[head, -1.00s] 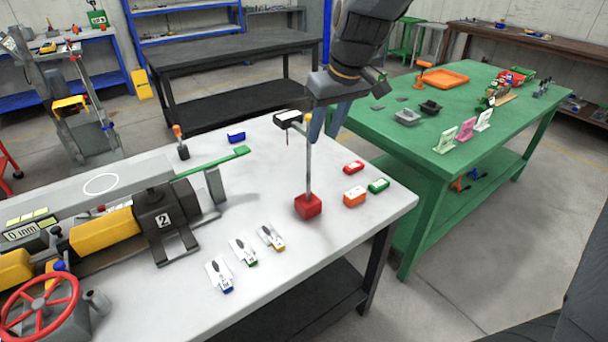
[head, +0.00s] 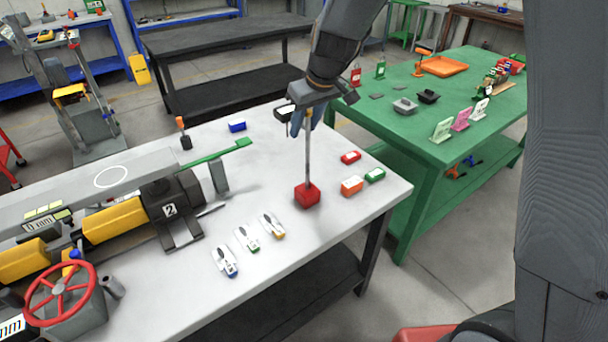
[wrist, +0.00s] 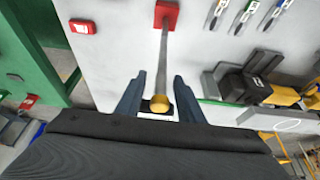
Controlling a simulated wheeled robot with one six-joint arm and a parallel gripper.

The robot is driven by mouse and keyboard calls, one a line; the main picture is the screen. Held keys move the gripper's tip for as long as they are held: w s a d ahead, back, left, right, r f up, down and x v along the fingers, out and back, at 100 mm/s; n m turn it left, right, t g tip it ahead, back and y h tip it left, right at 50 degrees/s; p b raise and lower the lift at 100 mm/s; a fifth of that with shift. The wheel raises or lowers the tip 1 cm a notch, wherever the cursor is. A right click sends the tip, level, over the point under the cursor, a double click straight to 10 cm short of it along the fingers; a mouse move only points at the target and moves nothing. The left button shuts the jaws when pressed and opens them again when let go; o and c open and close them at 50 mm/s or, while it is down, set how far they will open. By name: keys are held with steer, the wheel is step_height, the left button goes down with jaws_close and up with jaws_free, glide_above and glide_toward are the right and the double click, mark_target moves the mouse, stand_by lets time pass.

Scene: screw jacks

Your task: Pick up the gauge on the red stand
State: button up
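The red stand (head: 307,194) is a red block on the white table with a thin grey post rising from it. The gauge (head: 285,113), dark with a pale face, is at the top of the post, partly hidden by my gripper (head: 306,118). In the wrist view the red stand (wrist: 166,14) is at the top, and its post runs down to a yellow round knob (wrist: 160,104) with a dark piece beside it. My gripper (wrist: 157,98) is open there, one blue-grey finger on each side of the post top, with visible gaps. Whether a finger touches the gauge cannot be told.
Red, orange and green small boxes (head: 352,186) lie right of the stand. Several white-bodied tools (head: 247,238) lie in front. A large machine with yellow parts (head: 114,221) fills the left. A green table (head: 420,140) stands to the right.

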steer(key=shift+w+f, duration=0.1)
steer(key=shift+f, duration=0.15)
steer(key=shift+c, duration=0.2)
jaws_close()
stand_by(1.1)
steer(key=shift+w+a+r, duration=0.1)
steer(key=shift+w+r, duration=0.05)
steer(key=shift+r, duration=0.05)
